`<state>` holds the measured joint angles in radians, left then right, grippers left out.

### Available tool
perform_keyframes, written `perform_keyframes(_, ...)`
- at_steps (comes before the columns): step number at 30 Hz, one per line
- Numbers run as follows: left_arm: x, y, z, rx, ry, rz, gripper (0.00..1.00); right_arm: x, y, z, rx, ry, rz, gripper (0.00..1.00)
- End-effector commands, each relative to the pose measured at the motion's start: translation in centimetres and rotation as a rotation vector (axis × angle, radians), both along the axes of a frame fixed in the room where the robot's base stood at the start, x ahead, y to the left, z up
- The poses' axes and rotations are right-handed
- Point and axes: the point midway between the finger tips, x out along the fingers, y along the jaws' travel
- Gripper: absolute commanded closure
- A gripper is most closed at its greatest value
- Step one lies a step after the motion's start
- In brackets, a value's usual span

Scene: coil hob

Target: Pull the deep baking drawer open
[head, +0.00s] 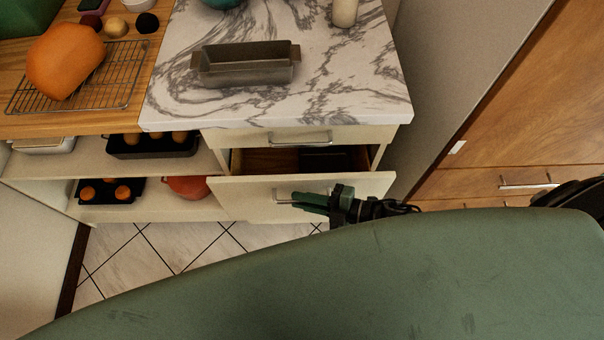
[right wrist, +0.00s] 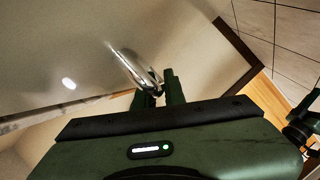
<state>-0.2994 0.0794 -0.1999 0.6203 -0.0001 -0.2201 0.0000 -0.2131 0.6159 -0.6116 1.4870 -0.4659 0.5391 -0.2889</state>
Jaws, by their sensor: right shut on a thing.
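The deep baking drawer (head: 365,184) is the cream lower drawer under the marble counter. It stands partly open, and its dark wooden inside (head: 270,160) shows above the front. My right gripper (head: 300,200) is at the drawer's front, shut on its metal bar handle (head: 283,197). The right wrist view shows the handle (right wrist: 132,68) running up to the fingers (right wrist: 160,92), against the pale drawer front. The gripper hides part of the handle in the head view. My left gripper is not in view.
A shallower drawer with a handle (head: 301,138) is shut above. The marble counter (head: 350,90) holds a grey loaf tin (head: 247,68). Open shelves (head: 190,162) with trays stand to the left. Tiled floor (head: 180,245) shows below. Wooden cabinets (head: 530,120) stand at the right.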

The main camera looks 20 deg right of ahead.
Motion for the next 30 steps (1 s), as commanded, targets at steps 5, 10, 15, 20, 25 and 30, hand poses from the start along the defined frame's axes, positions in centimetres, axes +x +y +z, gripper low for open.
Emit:
perform_keyframes(5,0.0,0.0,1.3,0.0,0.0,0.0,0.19,-5.2,1.5,0.2,0.003,0.008,-0.002,1.0)
perform_keyframes(10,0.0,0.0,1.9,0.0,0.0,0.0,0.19,-9.6,2.8,0.1,0.002,0.007,-0.001,1.0)
perform_keyframes(15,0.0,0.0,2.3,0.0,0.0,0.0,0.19,-13.6,3.9,0.1,0.001,0.005,-0.002,1.0)
perform_keyframes(20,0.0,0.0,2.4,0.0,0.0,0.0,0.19,-16.6,4.7,0.0,0.001,0.003,-0.001,1.0)
perform_keyframes(25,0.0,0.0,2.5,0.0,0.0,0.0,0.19,-18.7,5.3,0.0,-0.001,0.0,-0.001,1.0)
perform_keyframes(30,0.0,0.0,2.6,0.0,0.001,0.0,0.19,-19.7,5.6,0.0,-0.001,-0.001,0.0,1.0)
